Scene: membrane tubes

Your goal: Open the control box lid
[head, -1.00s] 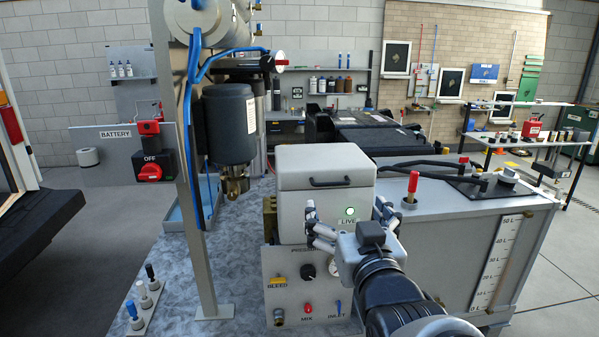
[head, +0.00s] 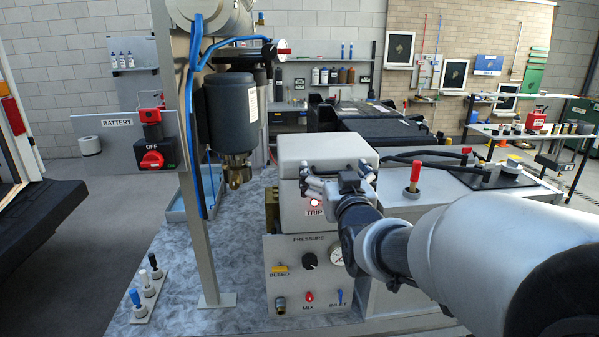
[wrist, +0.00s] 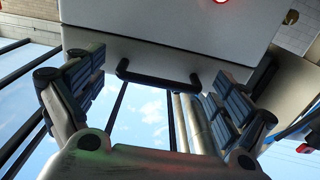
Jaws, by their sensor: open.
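The control box (head: 292,208) is a pale box on the front panel, and its lid (head: 322,149) looks shut. Its round light glows red above a label reading TRIP (head: 314,211). My gripper (head: 335,172) is at the front of the lid and hides most of the handle in the head view. In the wrist view the black bar handle (wrist: 158,80) lies between the spread fingers of my gripper (wrist: 160,88). The fingers are open, with a gap on each side of the handle. I cannot tell whether they touch the lid face.
Below the box is a panel with a gauge (head: 338,256), a black knob (head: 309,261) and a yellow BLEED part (head: 279,269). A grey post (head: 200,200) and a dark cylinder (head: 231,118) stand left. A red-handled part (head: 414,178) stands right.

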